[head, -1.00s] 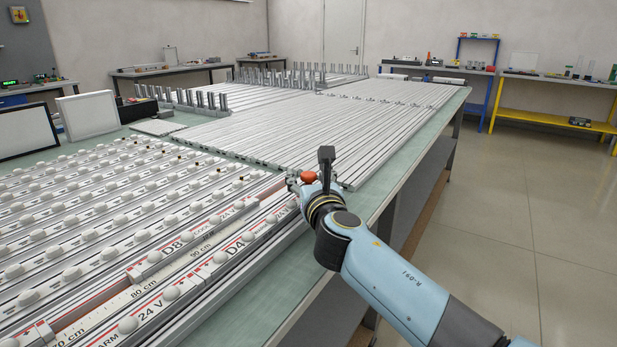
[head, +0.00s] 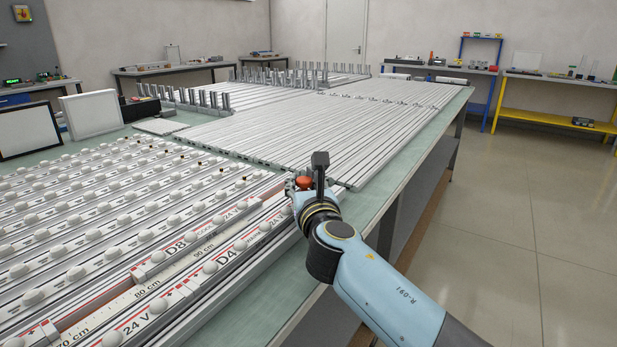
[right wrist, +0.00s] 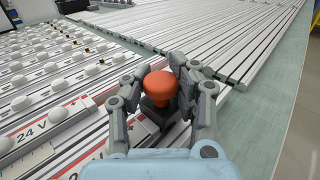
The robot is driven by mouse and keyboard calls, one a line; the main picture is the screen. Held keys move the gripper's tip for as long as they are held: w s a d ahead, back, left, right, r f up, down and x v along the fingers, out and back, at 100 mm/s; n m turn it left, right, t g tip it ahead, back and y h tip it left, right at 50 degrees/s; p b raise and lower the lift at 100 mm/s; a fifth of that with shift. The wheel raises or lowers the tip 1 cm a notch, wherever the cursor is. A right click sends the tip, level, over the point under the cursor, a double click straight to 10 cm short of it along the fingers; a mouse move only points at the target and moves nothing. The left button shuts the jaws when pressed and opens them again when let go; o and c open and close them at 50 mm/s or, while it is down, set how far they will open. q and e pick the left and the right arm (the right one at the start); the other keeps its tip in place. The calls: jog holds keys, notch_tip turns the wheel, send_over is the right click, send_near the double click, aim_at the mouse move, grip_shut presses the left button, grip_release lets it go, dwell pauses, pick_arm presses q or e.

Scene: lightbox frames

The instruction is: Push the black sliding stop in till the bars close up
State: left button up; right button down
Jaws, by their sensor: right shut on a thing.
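The black sliding stop (right wrist: 158,112) with its orange-red knob (right wrist: 160,85) stands between the fingers of my right gripper (right wrist: 162,98) in the right wrist view. The fingers are shut on it from both sides. In the head view the knob (head: 304,182) shows beside my right gripper (head: 302,186), at the right end of the near bars. The white lettered bars (head: 177,245) lie side by side, with round white domes on them. A ruled strip (head: 180,265) with centimetre marks runs along a brown channel between two bars. Contact between stop and bar end is hidden. My left gripper is not in view.
Long plain metal rails (head: 300,130) cover the table beyond the stop. A strip of green tabletop (head: 385,200) is bare along the right edge. White panels (head: 92,113) stand at the back left. Open floor lies right of the table.

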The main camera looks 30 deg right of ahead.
jog(key=c, duration=1)
grip_release()
jog(key=shift+s+d, duration=0.1)
jog(key=shift+d, duration=0.05)
jog(key=shift+o, duration=0.2)
jog(key=v, duration=1.2)
jog(key=shift+f, duration=0.1)
